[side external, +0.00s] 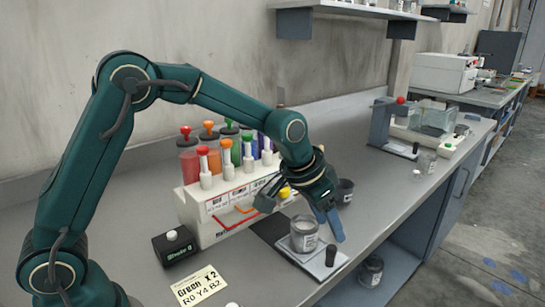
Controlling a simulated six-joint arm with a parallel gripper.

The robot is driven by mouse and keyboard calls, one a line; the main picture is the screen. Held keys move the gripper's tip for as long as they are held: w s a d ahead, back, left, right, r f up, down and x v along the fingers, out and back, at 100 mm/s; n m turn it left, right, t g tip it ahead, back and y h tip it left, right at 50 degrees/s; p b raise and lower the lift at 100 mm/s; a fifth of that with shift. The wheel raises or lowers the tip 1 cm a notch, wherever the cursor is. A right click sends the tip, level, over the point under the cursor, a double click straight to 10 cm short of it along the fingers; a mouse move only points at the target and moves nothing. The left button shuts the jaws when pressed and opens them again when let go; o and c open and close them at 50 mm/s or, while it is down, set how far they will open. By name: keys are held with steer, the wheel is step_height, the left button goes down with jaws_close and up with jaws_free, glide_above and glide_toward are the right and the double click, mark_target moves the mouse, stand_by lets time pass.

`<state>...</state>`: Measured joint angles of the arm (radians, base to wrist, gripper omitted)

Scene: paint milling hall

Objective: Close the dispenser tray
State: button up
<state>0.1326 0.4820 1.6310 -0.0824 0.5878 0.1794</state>
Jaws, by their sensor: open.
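The white dispenser (214,229) stands on the bench with colored tubes and pump tops above it. Its pale tray (312,263) extends out in front, toward the bench's front edge. A dark knob (331,254) stands at the tray's outer end. A grey-labelled jar (304,238) stands upright on the tray. My gripper (301,216) is open just above and around the jar in the picture, one finger to its left and one to its right. I cannot tell whether either finger touches the jar or tray. My wrist hides part of the dispenser's right end.
A black box with a white button (172,236) and a card (199,286) reading "Green x 2" lie left. A dark jar (345,191) stands behind my gripper. Another jar (371,270) sits on the lower shelf. A press-like device (386,128) stands farther right.

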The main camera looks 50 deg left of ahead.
mark_target(332, 247)
steer(key=shift+s+d+f+g, duration=0.1)
steer(key=shift+s+f+g, duration=0.05)
steer(key=shift+f, duration=0.4)
steer(key=shift+s+d+f+g, duration=0.1)
steer(key=shift+f+g, duration=0.05)
steer(key=shift+f, duration=0.4)
steer(key=shift+w+f, duration=0.1)
steer(key=shift+f, duration=0.25)
steer(key=shift+x, duration=2.1)
jaws_close()
